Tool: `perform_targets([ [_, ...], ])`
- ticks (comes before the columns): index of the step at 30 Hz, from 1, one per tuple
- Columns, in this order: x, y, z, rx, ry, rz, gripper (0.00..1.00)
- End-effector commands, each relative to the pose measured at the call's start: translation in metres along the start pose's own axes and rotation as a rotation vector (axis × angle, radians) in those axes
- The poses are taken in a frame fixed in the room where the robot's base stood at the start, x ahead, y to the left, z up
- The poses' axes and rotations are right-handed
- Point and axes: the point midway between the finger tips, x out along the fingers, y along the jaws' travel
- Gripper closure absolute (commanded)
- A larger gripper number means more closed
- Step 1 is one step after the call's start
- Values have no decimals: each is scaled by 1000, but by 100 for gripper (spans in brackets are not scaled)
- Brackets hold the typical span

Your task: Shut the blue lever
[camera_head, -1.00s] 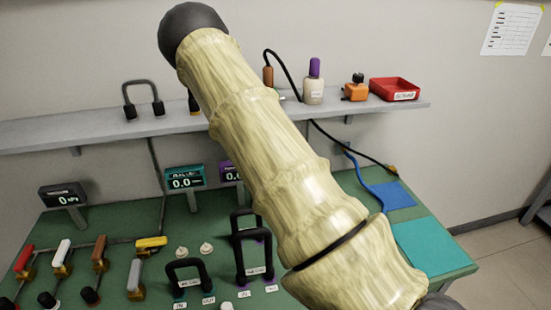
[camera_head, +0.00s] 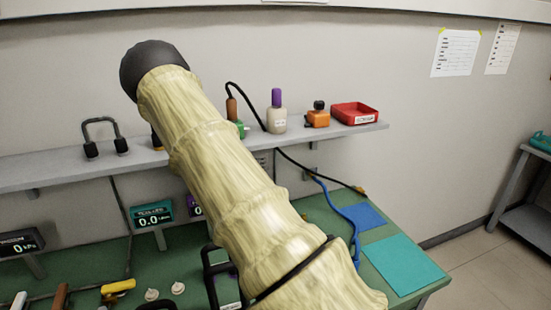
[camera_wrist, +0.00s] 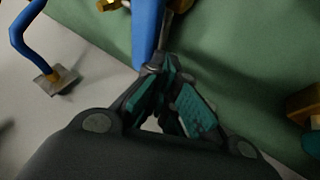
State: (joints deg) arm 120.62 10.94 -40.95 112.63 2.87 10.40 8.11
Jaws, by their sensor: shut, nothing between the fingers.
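The blue lever (camera_wrist: 148,28) shows at the top of the wrist view as a long blue handle beside a metal stem. Its near end is right at my fingertips; I cannot tell whether they touch it. My gripper (camera_wrist: 160,74) is shut and empty, with its teal finger pads close together. In the head view my pale arm crosses the middle of the picture. Neither the lever nor my gripper can be made out there.
A bent blue tube (camera_wrist: 33,40) is at the wrist view's upper left, and a brass part (camera_wrist: 304,104) is at right. In the head view, a blue hose (camera_head: 351,226) runs down beside a teal mat (camera_head: 404,265). The shelf (camera_head: 60,170) holds bottles and a red tray (camera_head: 355,113).

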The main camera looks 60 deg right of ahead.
Motion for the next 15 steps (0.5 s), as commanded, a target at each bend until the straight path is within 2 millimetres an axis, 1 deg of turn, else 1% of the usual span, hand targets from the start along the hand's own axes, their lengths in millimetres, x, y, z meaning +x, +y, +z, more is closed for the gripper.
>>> perform_targets([
  [5, -14, 0, -3, -1, 1, 0, 100],
  [15, -68, -1, -6, 0, -1, 0, 100],
])
